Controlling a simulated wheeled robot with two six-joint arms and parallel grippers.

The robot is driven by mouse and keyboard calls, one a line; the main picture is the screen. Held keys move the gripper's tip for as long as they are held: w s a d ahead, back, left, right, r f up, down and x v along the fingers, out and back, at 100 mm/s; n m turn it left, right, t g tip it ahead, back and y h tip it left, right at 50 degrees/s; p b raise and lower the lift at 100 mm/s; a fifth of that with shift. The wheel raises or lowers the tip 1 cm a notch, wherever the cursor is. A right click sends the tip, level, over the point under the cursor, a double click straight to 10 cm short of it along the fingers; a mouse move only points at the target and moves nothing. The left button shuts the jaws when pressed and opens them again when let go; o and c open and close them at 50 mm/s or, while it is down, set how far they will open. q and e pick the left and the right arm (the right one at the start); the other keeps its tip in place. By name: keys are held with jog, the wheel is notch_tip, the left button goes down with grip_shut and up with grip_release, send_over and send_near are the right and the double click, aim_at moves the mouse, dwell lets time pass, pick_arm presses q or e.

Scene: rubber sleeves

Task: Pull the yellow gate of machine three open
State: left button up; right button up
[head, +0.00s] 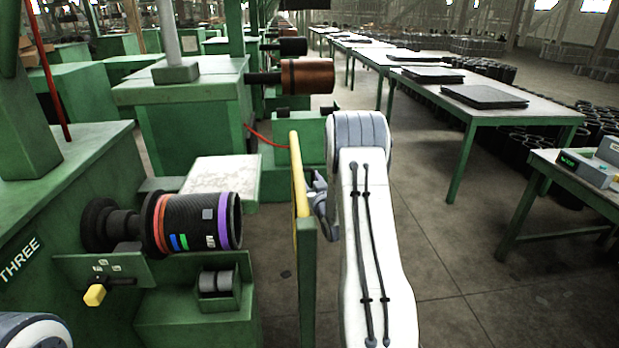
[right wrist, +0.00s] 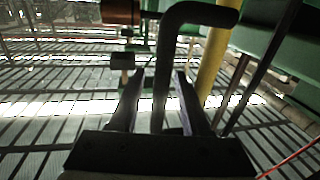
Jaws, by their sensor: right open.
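The yellow gate (head: 298,175) of machine three (head: 60,210) stands nearly edge-on in the middle of the head view, behind a green post (head: 307,285). My right gripper (head: 319,190) is at the gate's right side, partly hidden by my white arm. In the right wrist view, my right gripper (right wrist: 160,90) is open, with a dark bent handle bar (right wrist: 164,60) showing between its fingers. I cannot tell whether they touch the bar. A yellow gate tube shows beside it (right wrist: 214,65). My left gripper is out of view.
A drum with coloured bands (head: 190,221) and a yellow knob (head: 95,295) are on the machine's front. Green tables (head: 545,115) with dark flat items stand to the right, and a nearer table (head: 560,170) at the right edge. The floor (head: 450,265) between is clear.

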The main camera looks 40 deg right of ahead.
grip_shut()
dwell(1.4)
